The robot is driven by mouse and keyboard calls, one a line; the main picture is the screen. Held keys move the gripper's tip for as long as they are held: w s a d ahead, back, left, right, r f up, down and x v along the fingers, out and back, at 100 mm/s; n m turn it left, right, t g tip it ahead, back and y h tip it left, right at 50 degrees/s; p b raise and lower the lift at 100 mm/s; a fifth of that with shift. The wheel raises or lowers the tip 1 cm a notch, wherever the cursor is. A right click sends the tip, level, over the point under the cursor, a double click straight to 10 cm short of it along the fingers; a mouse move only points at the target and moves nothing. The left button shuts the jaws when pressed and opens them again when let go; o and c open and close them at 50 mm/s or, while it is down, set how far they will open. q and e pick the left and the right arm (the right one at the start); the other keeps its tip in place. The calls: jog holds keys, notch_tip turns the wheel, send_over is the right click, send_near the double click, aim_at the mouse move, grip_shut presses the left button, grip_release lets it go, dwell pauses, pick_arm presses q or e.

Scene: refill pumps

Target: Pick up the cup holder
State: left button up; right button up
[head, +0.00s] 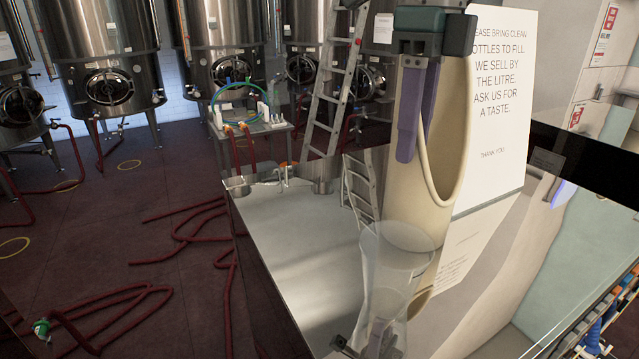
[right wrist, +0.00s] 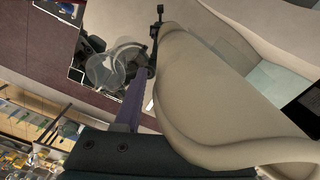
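The cup holder (head: 408,190) is a tall cream tube with a long slanted opening, leaning slightly in the head view. It fills much of the right wrist view (right wrist: 225,90). My right gripper (head: 415,125), with purple fingers, comes down from above onto its upper left wall. One finger lies outside the wall and the other seems to be inside, closed on it. In the right wrist view, one purple finger (right wrist: 130,105) shows beside the holder. My left gripper is not in view.
The clear cup (head: 390,262) stands in front of the holder's foot. A white sign (head: 503,110) stands close behind to the right. The glossy counter (head: 290,240) is bare to the left. Red hoses (head: 190,225) lie on the floor before steel tanks (head: 110,30).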

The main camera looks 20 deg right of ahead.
jog(key=shift+r, duration=0.1)
grip_shut()
dwell(1.2)
